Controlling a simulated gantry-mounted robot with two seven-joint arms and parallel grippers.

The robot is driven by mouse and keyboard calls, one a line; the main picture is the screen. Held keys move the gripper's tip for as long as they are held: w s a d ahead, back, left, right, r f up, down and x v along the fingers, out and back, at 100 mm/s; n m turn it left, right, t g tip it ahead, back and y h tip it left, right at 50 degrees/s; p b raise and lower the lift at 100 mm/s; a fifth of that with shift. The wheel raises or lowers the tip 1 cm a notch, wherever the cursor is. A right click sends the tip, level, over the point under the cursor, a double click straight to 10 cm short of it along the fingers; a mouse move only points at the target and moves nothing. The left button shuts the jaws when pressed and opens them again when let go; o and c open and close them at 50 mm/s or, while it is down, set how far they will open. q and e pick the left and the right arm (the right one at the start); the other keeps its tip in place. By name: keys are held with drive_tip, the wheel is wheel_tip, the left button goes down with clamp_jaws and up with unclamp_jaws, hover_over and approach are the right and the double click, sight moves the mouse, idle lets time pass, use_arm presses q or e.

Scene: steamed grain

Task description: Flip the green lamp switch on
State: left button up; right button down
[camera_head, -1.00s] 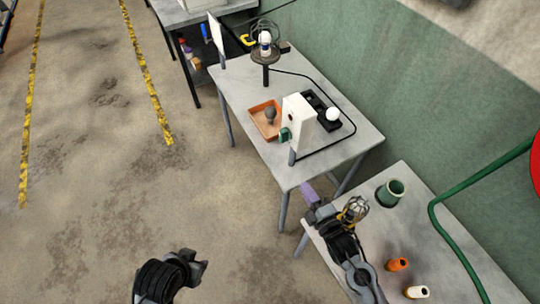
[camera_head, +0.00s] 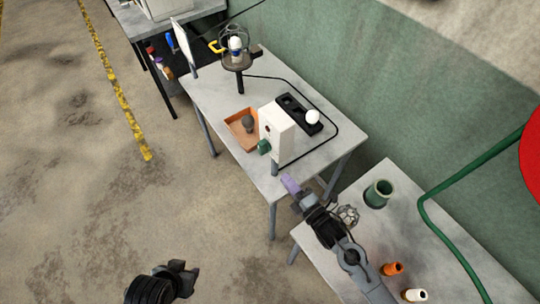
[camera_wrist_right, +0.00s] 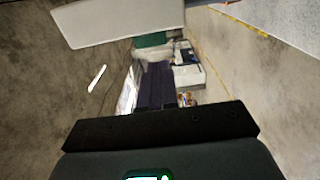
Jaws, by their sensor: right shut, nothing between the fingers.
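The green switch (camera_head: 264,147) sticks out of the near side of a white box (camera_head: 278,133) on the middle table. I cannot tell its on or off position. My right gripper (camera_head: 291,185) has purple fingertips, shut and empty, just below and right of the switch, near the table's front corner. In the right wrist view the shut fingers (camera_wrist_right: 155,85) point toward a green patch (camera_wrist_right: 152,40) that looks like the switch, with a gap between. My left gripper (camera_head: 183,275) hangs over the floor at the bottom; its jaws are unclear.
On the middle table (camera_head: 318,160) stand an orange tray (camera_head: 236,139) with a grey bulb, a black holder with a white bulb (camera_head: 313,117), a caged lamp (camera_head: 236,50) and a black cable. The near table holds a green pot (camera_head: 378,193), a wire cage (camera_head: 348,215) and small cups.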

sight(264, 154)
use_arm(q)
drive_tip(key=shift+s+r, duration=0.15)
use_arm(e)
drive_tip(key=x, duration=1)
drive_tip(key=shift+s+f, duration=0.1)
use_arm(q)
drive_tip(key=shift+a, duration=0.1)
